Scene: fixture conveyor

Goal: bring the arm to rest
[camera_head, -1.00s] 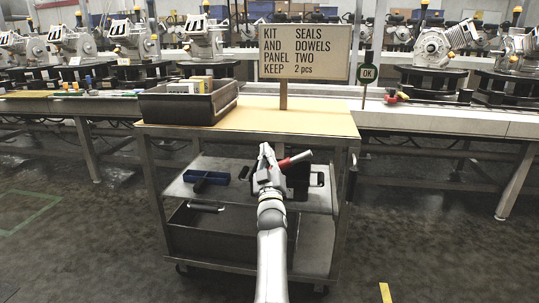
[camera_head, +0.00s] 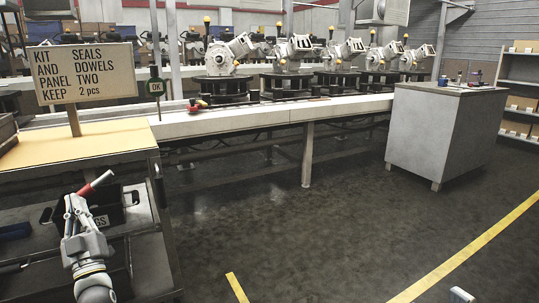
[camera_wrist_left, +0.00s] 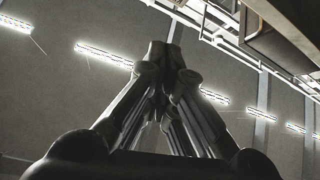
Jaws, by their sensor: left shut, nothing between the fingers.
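My left gripper (camera_head: 72,203) is at the lower left of the head view, pointing up, beside the cart. It is shut and empty. In the left wrist view its two dark fingers (camera_wrist_left: 163,55) meet at the tips, with ceiling lights behind them. A red-and-grey handle-like piece (camera_head: 95,184) shows just behind the fingers; I cannot tell what it belongs to. A dark bin (camera_head: 106,212) with a partly hidden label is behind the gripper on the cart's lower shelf.
The cart's tan top (camera_head: 90,142) carries a sign (camera_head: 84,73) and, at the left edge, a dark box (camera_head: 6,130). Behind runs a conveyor (camera_head: 270,118) with several machine housings. A grey cabinet (camera_head: 443,135) stands at right. The floor between (camera_head: 330,235) is clear, with yellow lines.

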